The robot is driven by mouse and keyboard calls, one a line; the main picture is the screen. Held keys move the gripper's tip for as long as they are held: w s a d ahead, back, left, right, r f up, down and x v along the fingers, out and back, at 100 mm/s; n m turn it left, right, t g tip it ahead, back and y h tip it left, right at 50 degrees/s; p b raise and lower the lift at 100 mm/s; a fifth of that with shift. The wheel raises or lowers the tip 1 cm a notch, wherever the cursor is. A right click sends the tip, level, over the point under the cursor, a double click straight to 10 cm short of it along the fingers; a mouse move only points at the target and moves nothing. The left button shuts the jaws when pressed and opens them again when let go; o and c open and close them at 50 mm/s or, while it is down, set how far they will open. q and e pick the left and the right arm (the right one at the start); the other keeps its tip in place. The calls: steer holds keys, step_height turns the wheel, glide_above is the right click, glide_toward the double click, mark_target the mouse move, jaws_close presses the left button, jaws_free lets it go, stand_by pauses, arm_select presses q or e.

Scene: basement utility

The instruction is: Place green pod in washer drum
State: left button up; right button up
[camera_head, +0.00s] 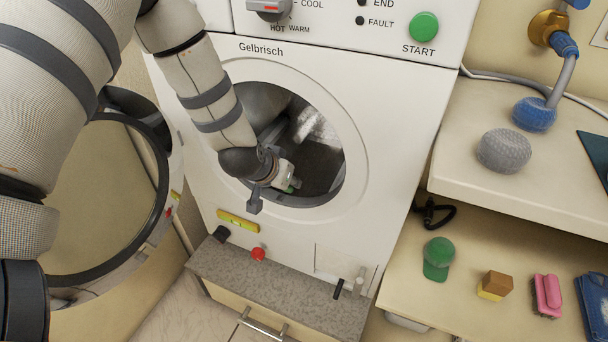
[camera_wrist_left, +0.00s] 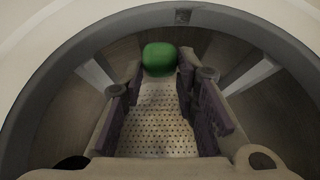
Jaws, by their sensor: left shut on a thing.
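The white washer (camera_head: 395,110) stands in the middle with its round opening uncovered. The dark drum (camera_head: 325,165) shows inside, and its perforated metal floor (camera_wrist_left: 155,140) fills the middle of the left wrist view. My left gripper (camera_head: 287,184) is in the lower part of the opening. The green pod (camera_wrist_left: 159,59) is at the far end between the fingertips in the left wrist view. Only a small bit of green (camera_head: 290,189) shows at the gripper in the head view. My left gripper is shut on the pod. My right gripper is not in view.
The round washer door (camera_head: 160,150) stands open at left. A grey ball (camera_head: 504,151) sits on the upper counter.

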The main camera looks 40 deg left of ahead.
arm_select(q)
steer(key=w, duration=0.3)
steer(key=w+a+f+b, duration=0.1)
steer(key=w, duration=0.2)
steer(key=w+a+f, duration=0.1)
steer(key=w, duration=0.2)
steer(key=shift+w+a+f+b, duration=0.15)
steer(key=shift+w+a+b, duration=0.1)
steer(key=shift+b, duration=0.1)
steer(key=f+b, duration=0.1)
steer(key=f, duration=0.4)
steer(key=shift+w, duration=0.2)
steer(key=shift+r, duration=0.1)
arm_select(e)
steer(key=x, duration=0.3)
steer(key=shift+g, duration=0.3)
arm_select(q)
steer(key=o, duration=0.9)
steer(key=shift+o, duration=0.2)
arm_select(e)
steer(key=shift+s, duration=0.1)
